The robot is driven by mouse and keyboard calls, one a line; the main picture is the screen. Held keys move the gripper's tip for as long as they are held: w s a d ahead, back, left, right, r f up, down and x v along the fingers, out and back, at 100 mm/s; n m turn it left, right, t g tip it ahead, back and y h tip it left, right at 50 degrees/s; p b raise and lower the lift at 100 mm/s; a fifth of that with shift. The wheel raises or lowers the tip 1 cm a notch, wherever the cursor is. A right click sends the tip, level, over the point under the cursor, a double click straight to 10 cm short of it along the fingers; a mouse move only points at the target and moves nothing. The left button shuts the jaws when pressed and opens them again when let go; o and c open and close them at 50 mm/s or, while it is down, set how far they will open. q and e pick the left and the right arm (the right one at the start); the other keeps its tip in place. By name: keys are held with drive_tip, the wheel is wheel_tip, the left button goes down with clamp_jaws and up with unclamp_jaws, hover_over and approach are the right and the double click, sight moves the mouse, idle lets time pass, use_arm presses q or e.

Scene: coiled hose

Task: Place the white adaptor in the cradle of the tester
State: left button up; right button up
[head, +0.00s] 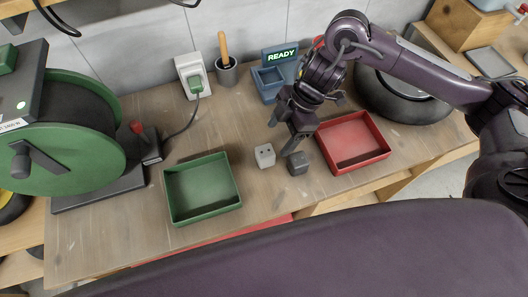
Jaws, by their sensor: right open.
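The white adaptor (265,155) is a small pale block with dark holes, on the wooden bench between the green tray and the red tray. A similar dark grey block (298,164) sits just to its right. The tester (281,54) is a blue unit at the back with a lit "READY" display; its box-like cradle (268,81) is at its front left and looks empty. My right gripper (281,137) points down, open and empty, above and behind the two blocks, apart from the white adaptor. My left gripper is out of view.
A green tray (203,222) is empty at front left, and a red tray (389,147) is empty at right. A green hose reel (68,176) stands at far left. A wall socket (188,64) and a cup (226,77) with a wooden-handled tool are at the back.

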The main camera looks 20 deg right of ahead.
sight(265, 151)
drive_tip(key=p+x, duration=0.1)
drive_tip(key=x, duration=0.2)
drive_tip(key=a+p+x, duration=0.1)
drive_tip(key=x, duration=0.3)
drive_tip(key=shift+r, duration=0.15)
drive_tip(key=shift+a+f, duration=0.15)
drive_tip(key=shift+f, duration=0.15)
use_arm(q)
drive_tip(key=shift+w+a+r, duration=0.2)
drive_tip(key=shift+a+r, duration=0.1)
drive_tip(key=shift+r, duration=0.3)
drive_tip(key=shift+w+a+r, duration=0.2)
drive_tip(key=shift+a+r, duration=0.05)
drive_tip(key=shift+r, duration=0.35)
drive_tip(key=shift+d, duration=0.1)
use_arm(e)
drive_tip(key=shift+c, duration=0.5)
drive_tip(key=c, duration=1.1)
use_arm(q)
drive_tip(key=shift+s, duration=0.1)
use_arm(e)
drive_tip(key=shift+o, duration=0.2)
drive_tip(key=shift+r, duration=0.2)
